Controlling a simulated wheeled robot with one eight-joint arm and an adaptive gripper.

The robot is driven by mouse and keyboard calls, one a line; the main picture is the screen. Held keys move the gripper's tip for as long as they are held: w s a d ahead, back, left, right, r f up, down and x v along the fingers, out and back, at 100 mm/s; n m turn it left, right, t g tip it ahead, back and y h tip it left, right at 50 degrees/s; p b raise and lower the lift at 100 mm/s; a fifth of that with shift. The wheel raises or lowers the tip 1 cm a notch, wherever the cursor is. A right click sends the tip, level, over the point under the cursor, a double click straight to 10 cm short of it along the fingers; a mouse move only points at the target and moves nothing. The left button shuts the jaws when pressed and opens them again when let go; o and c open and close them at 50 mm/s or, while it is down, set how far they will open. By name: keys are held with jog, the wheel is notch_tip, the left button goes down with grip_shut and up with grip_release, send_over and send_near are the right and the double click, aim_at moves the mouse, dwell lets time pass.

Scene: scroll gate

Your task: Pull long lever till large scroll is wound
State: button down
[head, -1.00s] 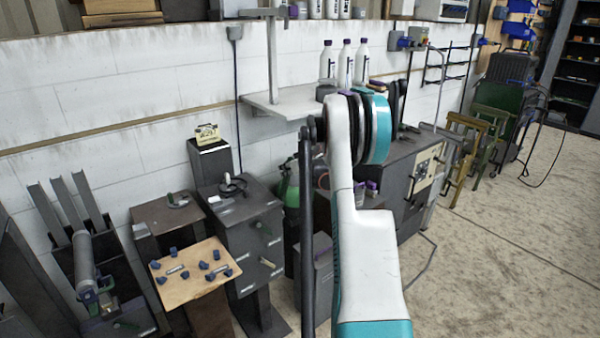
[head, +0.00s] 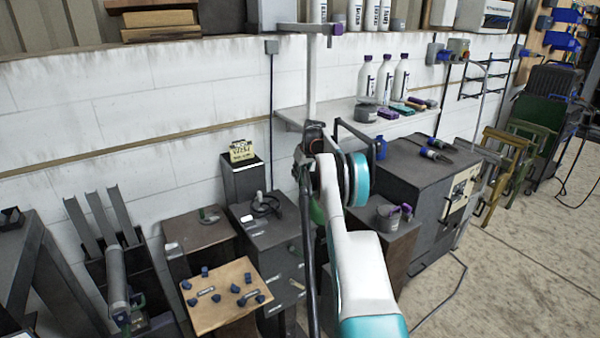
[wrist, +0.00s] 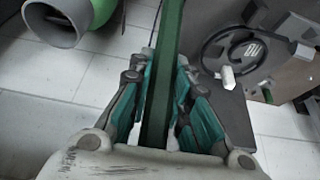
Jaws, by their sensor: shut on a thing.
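In the wrist view a long dark green bar (wrist: 165,75), which looks like the long lever, runs up between the fingers. My gripper (wrist: 167,85) is shut on it, with one teal finger along each side. The far end of the bar leaves the top of the picture. In the head view my own arm hides the gripper and the bar. I cannot pick out the large scroll with certainty in either view.
A black handwheel with a white grip (wrist: 226,76) lies right of the bar, and a grey tube mouth (wrist: 57,26) lies left. A dark cabinet (head: 275,245) and a wooden board with blue pieces (head: 222,300) stand left of my arm.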

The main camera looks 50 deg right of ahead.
jog(key=shift+w, duration=0.1)
dwell(0.3)
jog(key=c, duration=1.5)
grip_release()
jog(key=shift+w+f, duration=0.1)
jog(key=shift+f, duration=0.05)
jog(key=shift+w, duration=0.1)
jog(key=v, duration=1.2)
